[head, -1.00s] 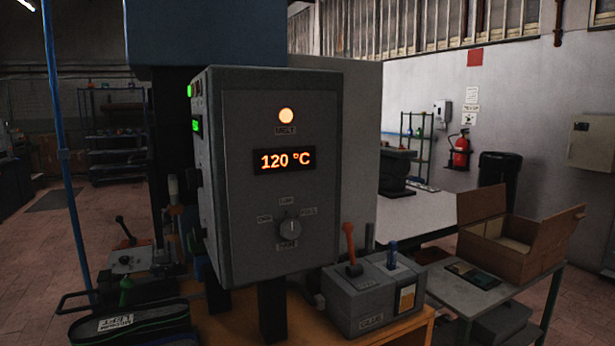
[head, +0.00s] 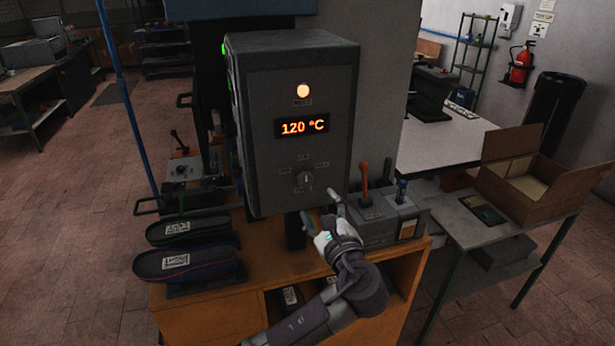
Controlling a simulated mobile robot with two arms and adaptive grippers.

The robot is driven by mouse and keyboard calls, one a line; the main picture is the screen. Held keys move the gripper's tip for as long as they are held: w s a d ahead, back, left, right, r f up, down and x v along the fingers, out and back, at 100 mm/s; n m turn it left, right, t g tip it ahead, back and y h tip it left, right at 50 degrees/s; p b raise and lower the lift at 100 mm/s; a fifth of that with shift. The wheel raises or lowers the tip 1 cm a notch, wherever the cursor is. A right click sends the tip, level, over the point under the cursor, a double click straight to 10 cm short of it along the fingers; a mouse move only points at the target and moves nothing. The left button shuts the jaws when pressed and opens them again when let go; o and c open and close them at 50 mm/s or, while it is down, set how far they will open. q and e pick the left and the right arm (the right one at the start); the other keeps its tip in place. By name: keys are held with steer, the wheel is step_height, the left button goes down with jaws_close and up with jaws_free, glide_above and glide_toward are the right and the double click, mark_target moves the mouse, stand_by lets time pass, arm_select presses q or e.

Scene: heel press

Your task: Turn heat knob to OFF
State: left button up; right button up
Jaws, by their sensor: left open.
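The heat knob (head: 305,181) is a small grey dial low on the front of the grey control box (head: 270,160). Small labels surround it, too small to read surely; its light mark seems to point roughly up. Above it, an orange display (head: 302,127) reads 120 °C and an orange lamp (head: 303,91) glows. My left gripper (head: 319,206) is open and empty, just below the knob and apart from it, fingers towards the box. My right gripper is not in view.
A grey box with an orange-red lever (head: 364,180) stands right of the gripper on the wooden bench (head: 210,310). Two dark shoe-like pieces (head: 188,262) with labels lie at left. An open cardboard box (head: 545,185) sits on a side table.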

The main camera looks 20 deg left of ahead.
mark_target(307, 183)
arm_select(q)
steer(key=p+x, duration=0.3)
steer(key=x, duration=0.6)
steer(key=shift+w+a, duration=0.15)
steer(key=shift+w, duration=0.1)
steer(key=shift+c, duration=0.2)
steer(key=c, duration=1.1)
